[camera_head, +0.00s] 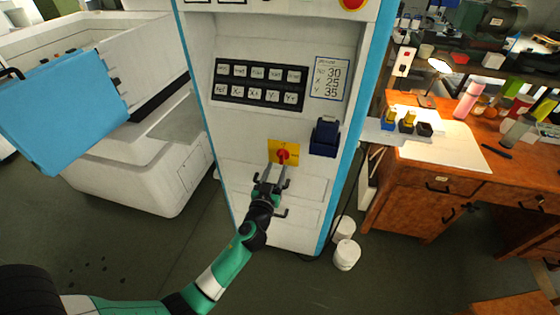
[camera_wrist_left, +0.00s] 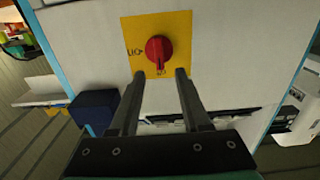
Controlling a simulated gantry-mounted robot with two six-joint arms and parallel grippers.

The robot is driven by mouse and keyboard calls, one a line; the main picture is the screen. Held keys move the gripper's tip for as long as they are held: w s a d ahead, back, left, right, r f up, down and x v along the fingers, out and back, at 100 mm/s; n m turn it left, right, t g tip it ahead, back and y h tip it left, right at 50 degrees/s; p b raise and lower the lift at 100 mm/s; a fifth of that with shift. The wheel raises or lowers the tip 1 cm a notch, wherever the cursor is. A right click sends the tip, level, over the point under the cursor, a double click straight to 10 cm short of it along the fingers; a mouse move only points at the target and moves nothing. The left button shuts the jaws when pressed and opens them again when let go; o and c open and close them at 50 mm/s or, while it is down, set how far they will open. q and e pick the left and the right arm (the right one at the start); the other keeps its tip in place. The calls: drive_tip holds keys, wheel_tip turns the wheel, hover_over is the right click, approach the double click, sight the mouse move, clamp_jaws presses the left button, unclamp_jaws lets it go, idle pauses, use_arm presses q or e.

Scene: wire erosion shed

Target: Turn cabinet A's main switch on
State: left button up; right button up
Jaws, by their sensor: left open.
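The main switch is a red rotary knob (camera_head: 283,155) on a yellow plate (camera_head: 273,147), on the white front of the blue-edged cabinet (camera_head: 228,130). The knob also shows in the left wrist view (camera_wrist_left: 158,48), with its narrow grip pointing down in that picture. Marks stand beside and below it on the plate; I cannot read them surely. My left gripper (camera_head: 278,172) is open and empty, just in front of the knob. In the left wrist view its fingertips (camera_wrist_left: 161,74) lie to either side of the knob's lower end, seemingly apart from it. My right gripper is not in view.
A dark blue box (camera_head: 324,137) sticks out of the cabinet right of the switch. A button panel (camera_head: 260,84) is above. A white machine with a blue door (camera_head: 62,112) stands left. A wooden bench (camera_head: 440,175) and white tubs (camera_head: 346,254) are right.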

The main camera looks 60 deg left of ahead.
sight(281, 157)
use_arm(q)
drive_tip(key=x, duration=0.5)
drive_tip(key=shift+b, duration=0.3)
clamp_jaws()
